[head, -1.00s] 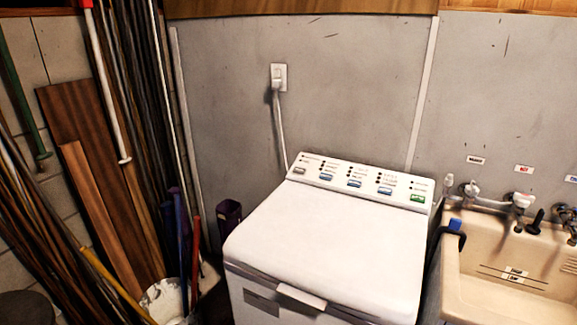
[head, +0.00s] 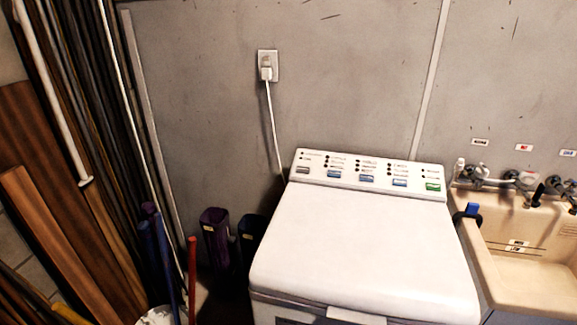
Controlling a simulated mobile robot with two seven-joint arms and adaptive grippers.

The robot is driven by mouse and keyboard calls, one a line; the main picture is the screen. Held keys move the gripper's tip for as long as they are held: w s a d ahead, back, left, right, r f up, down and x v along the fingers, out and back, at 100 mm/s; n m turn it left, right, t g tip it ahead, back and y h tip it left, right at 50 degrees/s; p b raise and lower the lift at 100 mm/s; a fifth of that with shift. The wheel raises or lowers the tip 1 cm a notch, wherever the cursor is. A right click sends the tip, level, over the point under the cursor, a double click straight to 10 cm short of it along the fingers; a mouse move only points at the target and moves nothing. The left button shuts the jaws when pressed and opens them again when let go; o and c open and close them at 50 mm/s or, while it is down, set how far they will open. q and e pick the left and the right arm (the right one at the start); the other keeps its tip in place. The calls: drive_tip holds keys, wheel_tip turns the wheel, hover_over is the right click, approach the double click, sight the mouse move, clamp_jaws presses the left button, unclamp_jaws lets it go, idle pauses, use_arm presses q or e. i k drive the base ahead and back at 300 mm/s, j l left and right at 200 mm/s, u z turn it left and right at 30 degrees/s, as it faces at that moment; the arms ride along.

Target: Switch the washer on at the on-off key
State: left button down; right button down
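The white washer (head: 365,245) stands against the grey wall in the head view, its lid shut. Its control panel (head: 350,172) runs along the back of the top. The panel has a grey key (head: 303,170) at the left end, three blue keys (head: 367,178) in the middle and a green key (head: 432,187) at the right end. The key labels are too small to read, so I cannot tell which one is on-off. Neither of my grippers is in view.
A beige sink (head: 530,245) with taps stands close to the washer's right side. A plug (head: 267,73) with a white cord is in the wall outlet. Wood boards (head: 50,240) and poles lean at the left. Purple and dark containers (head: 215,235) stand left of the washer.

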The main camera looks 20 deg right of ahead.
sight(304, 169)
drive_tip(key=i+j, duration=0.15)
drive_tip(key=j, duration=0.15)
drive_tip(key=i+j, duration=0.15)
drive_tip(key=j, duration=0.15)
drive_tip(key=i+j+z, duration=0.1)
drive_tip(key=j, duration=0.25)
drive_tip(key=i+j, duration=0.25)
